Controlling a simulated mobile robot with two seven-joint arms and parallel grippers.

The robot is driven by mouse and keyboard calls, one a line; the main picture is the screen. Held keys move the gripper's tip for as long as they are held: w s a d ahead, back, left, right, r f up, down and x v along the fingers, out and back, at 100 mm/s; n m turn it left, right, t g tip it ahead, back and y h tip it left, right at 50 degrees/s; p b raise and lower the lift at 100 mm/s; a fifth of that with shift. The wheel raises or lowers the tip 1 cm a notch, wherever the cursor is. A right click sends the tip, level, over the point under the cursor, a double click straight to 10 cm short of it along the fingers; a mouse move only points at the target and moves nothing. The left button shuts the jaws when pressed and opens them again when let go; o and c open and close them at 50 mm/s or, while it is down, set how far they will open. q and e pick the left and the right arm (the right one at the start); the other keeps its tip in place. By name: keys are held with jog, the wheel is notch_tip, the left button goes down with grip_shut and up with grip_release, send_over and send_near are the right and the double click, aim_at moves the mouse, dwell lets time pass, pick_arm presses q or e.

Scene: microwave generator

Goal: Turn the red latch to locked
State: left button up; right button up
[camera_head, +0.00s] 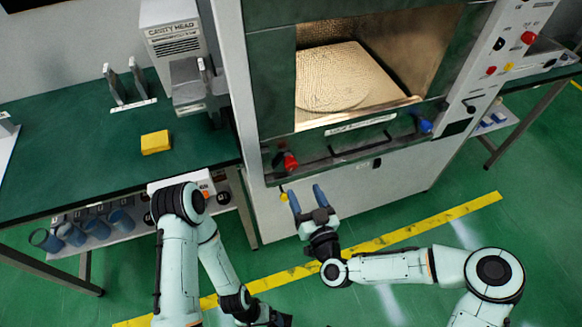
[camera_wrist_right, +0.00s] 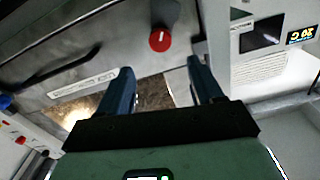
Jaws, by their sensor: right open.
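The red latch (camera_head: 290,161) sits at the left end of the microwave cabinet's front sill, below the open chamber. It also shows in the right wrist view as a red round knob (camera_wrist_right: 160,40) on a dark mount. My right gripper (camera_head: 307,196) is open and empty, below and slightly right of the latch in the head view, apart from it. In the right wrist view the latch lies beyond the gap between the blue fingers (camera_wrist_right: 160,68). My left gripper (camera_head: 272,317) is low at the bottom edge, partly cut off; its jaws are unclear.
A blue latch (camera_head: 425,125) sits at the sill's right end. A dark handle bar (camera_head: 362,142) runs between the latches. A green bench (camera_head: 60,160) at left holds a yellow block (camera_head: 155,142) and a grey cavity head unit (camera_head: 175,40). The floor before the cabinet is clear.

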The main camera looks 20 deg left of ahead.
aim_at(293, 167)
jog(key=p+x, duration=0.1)
jog(key=x, duration=0.9)
jog(key=shift+a, duration=0.2)
jog(key=c, duration=1)
